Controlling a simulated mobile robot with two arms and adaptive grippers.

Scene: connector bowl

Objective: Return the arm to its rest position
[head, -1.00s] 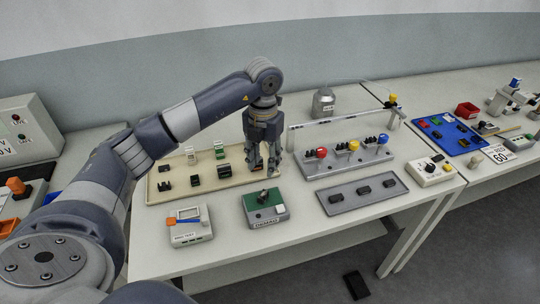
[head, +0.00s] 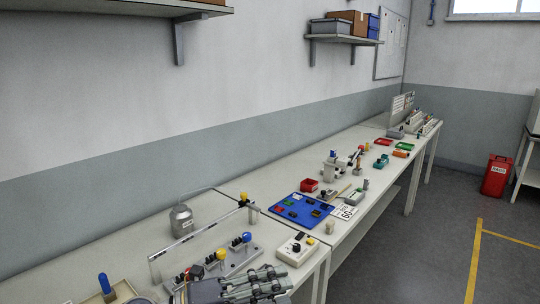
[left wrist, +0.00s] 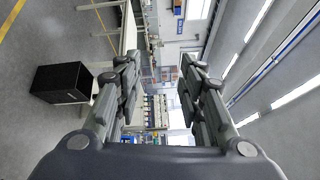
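My left gripper (head: 284,279) is at the bottom edge of the head view, with its fingers pointing right. It stands in front of the near part of the bench and hides part of the grey block with the coloured knobs (head: 236,257). In the left wrist view the two fingers of my left gripper (left wrist: 159,62) are wide apart with nothing between them. The left wrist view looks along the room, not down at the bench. My right gripper is in neither view.
A black box (left wrist: 61,83) shows in the left wrist view. Shelves hang on the wall above.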

